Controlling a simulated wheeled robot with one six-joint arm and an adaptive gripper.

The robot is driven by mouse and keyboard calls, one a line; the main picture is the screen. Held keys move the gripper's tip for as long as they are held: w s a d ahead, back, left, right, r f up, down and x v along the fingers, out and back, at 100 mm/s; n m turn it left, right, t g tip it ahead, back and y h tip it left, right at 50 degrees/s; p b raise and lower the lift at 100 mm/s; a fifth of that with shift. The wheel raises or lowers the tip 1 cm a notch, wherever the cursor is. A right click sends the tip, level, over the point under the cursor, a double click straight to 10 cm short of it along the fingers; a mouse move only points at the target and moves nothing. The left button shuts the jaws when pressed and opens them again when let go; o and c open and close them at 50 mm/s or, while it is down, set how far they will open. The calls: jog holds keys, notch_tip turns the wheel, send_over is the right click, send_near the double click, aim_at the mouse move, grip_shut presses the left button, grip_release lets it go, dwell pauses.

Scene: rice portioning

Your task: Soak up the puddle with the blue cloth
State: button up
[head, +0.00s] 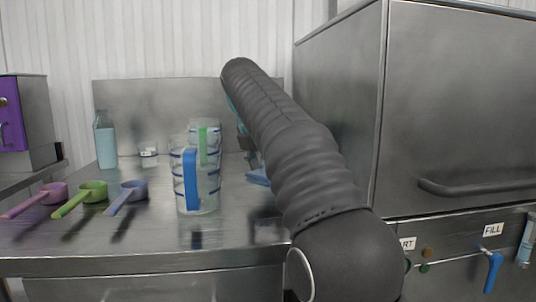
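Part of the blue cloth (257,178) shows low on the steel counter (120,232), just left of my arm; the rest is hidden behind the arm. My gripper (251,158) is mostly hidden by my arm. Its dark end points down just above the cloth, and I cannot tell whether its fingers touch or hold it. I cannot make out the puddle; the counter behind and right of my arm is hidden.
Two clear jugs, one with a blue handle (190,180) and one with a green handle (203,146), stand close left of the cloth. Pink (53,192), green (93,190) and blue-violet (133,189) scoops lie further left. A bottle (105,140) and small tub (148,154) stand behind. A steel cabinet (455,110) blocks the right.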

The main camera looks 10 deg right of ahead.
jog(key=shift+r, duration=1.9)
jog(key=shift+s, duration=0.1)
